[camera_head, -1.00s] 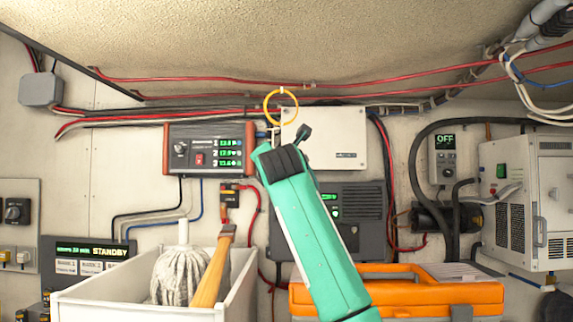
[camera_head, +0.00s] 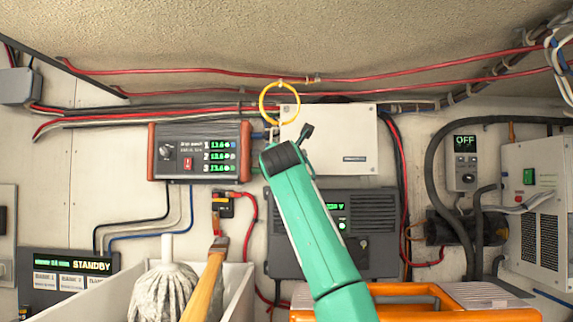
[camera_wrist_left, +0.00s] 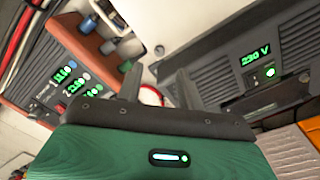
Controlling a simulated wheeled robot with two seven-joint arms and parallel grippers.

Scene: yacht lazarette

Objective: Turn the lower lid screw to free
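The white box with a flat lid (camera_head: 345,130) is on the back wall in the head view. Its lower left corner is behind my left gripper (camera_head: 290,134). In the left wrist view a small round grey screw-like spot (camera_wrist_left: 159,50) shows on the white lid, just beyond the fingertips; I take it for the lower lid screw. My left gripper (camera_wrist_left: 158,72) has its two dark fingers apart, with no object clearly held between them. Whether they touch the lid cannot be told. A red-and-white round part (camera_wrist_left: 150,95) shows behind the fingers. My right gripper is not in view.
A yellow ring (camera_head: 279,103) hangs at the box's upper left. An orange-sided display unit (camera_head: 200,152) is left of it, a dark 230 V unit (camera_head: 375,240) below. A white bin (camera_head: 110,300) with mop and wooden handle, and an orange case (camera_head: 440,305), stand in front.

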